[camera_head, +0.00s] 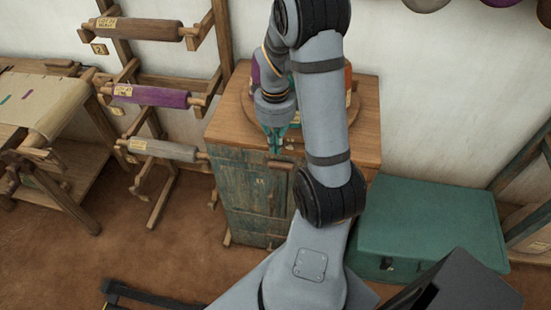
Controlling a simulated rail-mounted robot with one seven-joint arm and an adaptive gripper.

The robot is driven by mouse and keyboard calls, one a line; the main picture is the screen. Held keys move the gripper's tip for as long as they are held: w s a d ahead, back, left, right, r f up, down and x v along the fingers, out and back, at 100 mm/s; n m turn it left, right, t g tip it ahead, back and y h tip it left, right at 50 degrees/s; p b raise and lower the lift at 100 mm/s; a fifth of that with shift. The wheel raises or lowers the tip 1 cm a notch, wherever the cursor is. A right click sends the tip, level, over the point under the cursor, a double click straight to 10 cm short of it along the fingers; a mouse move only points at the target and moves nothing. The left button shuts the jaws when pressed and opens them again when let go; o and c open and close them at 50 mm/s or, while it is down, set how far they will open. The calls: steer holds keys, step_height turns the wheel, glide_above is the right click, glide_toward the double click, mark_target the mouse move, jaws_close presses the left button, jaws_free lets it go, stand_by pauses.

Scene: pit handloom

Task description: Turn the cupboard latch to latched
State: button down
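The cupboard (236,212) stands against the wall in the middle, with worn green-blue door fronts and a brown wooden top. A small brown bar (284,164) on the upper front looks like the latch. Its exact turn is hard to tell, and my arm hides the right part of the front. My gripper (275,148) points down at the cupboard's upper front edge, just above and left of the bar. Its teal fingers look close together, but the gap between them is too small to judge. I cannot tell whether they touch the bar.
A round wooden tray (247,106) with coloured items sits on the cupboard top, partly behind my arm. A green chest (425,222) stands at the right. A rack with a purple roll (152,96) and other rolls stands left. Brown floor (170,255) is open in front of the rack.

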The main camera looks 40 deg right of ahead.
mark_target(275, 160)
step_height(275, 160, down, 6)
steer(key=shift+f+p, duration=0.25)
steer(key=shift+p, duration=0.05)
